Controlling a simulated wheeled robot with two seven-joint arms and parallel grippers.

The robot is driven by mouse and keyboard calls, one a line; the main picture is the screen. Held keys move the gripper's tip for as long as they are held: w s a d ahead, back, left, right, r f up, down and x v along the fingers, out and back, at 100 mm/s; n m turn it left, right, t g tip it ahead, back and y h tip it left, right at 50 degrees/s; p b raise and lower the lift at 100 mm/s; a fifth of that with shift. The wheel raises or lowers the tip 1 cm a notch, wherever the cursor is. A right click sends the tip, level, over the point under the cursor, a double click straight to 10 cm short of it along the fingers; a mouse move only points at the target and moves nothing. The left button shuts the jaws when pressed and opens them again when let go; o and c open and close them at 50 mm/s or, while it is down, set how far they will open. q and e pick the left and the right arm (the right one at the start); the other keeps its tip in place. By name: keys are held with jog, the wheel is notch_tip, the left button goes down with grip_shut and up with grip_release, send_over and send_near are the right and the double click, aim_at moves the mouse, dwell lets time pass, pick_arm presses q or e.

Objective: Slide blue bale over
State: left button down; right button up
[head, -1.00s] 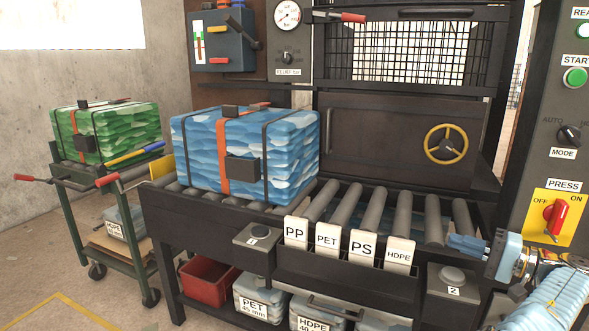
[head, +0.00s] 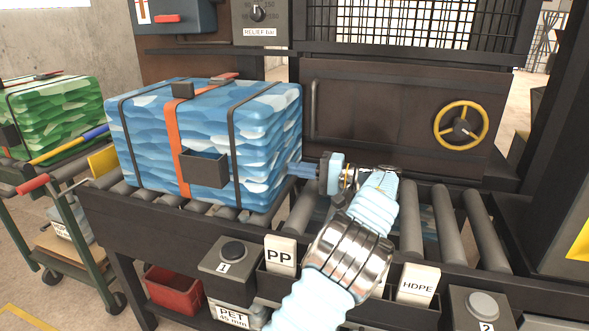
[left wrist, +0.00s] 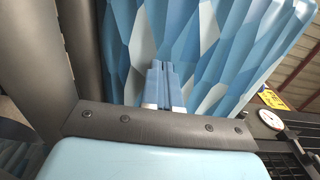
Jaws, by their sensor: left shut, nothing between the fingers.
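The blue bale (head: 255,135), with dark straps, an orange band and a small dark box on its front, sits upright on the left part of the roller conveyor (head: 415,225). My left gripper (head: 292,167) is shut and empty, pointing left at the bale's right face, low down. In the left wrist view its fingers (left wrist: 163,68) lie together in front of the bale's faceted blue side (left wrist: 215,45). The tips are touching or very near it; I cannot tell which. My right gripper is not in view.
A green bale (head: 60,110) sits on a cart (head: 65,190) left of the conveyor. A yellow plate (head: 103,161) stands at the conveyor's left end. Dark press door with yellow handwheel (head: 461,125) stands behind. My left arm partly covers the label cards at the front rail.

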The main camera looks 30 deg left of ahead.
pick_arm(q)
jog(key=shift+a, duration=0.65)
jog(key=shift+s, duration=0.1)
jog(key=b+x, duration=0.1)
jog(key=x, duration=1.3)
jog(key=shift+a+r, duration=0.1)
jog(key=shift+a, duration=0.15)
jog(key=shift+d, duration=0.15)
